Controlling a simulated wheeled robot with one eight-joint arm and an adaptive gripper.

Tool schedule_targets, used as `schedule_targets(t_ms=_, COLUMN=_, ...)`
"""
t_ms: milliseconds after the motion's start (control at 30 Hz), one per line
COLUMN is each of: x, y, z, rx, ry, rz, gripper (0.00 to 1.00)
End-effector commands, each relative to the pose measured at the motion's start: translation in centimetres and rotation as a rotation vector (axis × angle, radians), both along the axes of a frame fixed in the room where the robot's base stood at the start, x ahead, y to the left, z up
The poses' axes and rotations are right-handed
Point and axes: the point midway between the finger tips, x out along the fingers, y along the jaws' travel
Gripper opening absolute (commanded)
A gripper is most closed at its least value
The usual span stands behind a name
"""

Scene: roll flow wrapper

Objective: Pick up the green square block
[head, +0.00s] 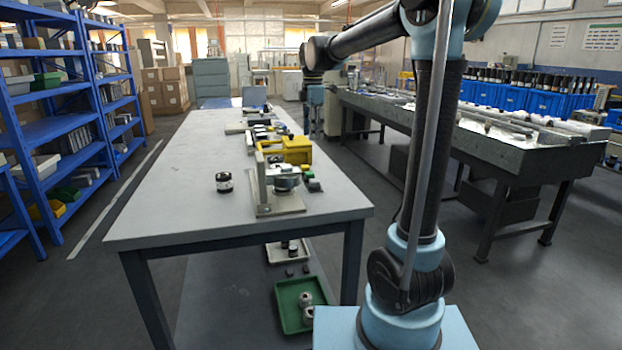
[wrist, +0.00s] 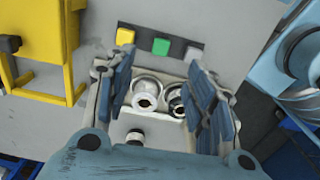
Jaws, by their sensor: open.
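The green square block (wrist: 160,46) shows in the wrist view at the upper middle. It sits on a dark strip (wrist: 149,44), between a yellow square (wrist: 125,36) on its left and a grey square (wrist: 193,53) on its right. My gripper (wrist: 163,88) is open in the wrist view, its two blue-padded fingers wide apart with nothing held between them. The block lies above the fingertips in the picture, apart from them.
A pale fixture with metal cylinders (wrist: 145,93) shows between the fingers. A yellow frame (wrist: 40,75) stands at the left of the wrist view. In the head view the long table (head: 165,190) has a black jar (head: 224,183); its left side is largely clear.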

Motion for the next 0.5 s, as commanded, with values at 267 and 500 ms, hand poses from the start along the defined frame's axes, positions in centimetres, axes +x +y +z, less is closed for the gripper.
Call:
schedule_targets(t_ms=267, x=0.0, y=0.0, z=-5.0, rx=0.0, ry=0.0, rz=-0.002, gripper=0.5)
schedule_targets(t_ms=500, x=0.0, y=0.0, z=-8.4, rx=0.0, ry=0.0, rz=-0.002, gripper=0.5)
